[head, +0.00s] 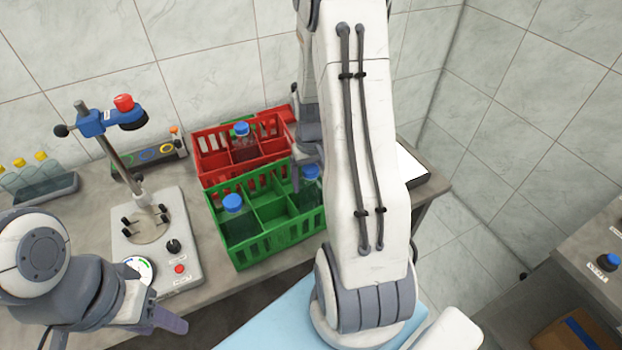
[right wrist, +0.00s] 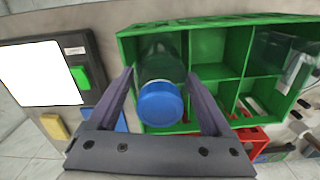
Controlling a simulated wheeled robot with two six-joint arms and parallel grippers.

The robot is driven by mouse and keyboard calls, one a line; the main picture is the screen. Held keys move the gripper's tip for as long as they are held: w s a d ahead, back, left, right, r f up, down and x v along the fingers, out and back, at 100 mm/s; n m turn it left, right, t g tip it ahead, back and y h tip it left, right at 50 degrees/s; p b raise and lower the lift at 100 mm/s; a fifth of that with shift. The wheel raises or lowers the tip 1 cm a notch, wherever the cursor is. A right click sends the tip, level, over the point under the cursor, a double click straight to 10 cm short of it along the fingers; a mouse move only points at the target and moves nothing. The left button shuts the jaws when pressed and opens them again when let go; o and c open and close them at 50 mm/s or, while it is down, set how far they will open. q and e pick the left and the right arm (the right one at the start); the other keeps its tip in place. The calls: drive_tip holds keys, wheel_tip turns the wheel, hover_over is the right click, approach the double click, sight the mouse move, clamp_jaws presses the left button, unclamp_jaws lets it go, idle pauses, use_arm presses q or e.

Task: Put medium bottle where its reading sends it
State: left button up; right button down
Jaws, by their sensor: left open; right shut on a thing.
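A clear bottle with a blue cap (right wrist: 160,102) is between the fingers of my right gripper (right wrist: 165,105), which is shut on it. In the head view this bottle's cap (head: 311,172) shows at the right side of the green crate (head: 262,255). Its body reaches down into a corner compartment; whether it touches the floor is hidden. A third (head: 241,129) is in the red crate (head: 212,172) behind. My left gripper (head: 160,308) is open and empty at the lower left. I cannot tell which bottle is medium.
A grey stand with a blue clamp (head: 98,124), dial and red button (head: 180,269) is left of the crates. A rack of yellow-capped bottles (head: 40,180) is far left. A device with a white screen (right wrist: 38,75) is beside the green crate. Several green-crate compartments are empty.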

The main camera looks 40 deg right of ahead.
drive_tip(key=shift+f, duration=0.15)
unclamp_jaws()
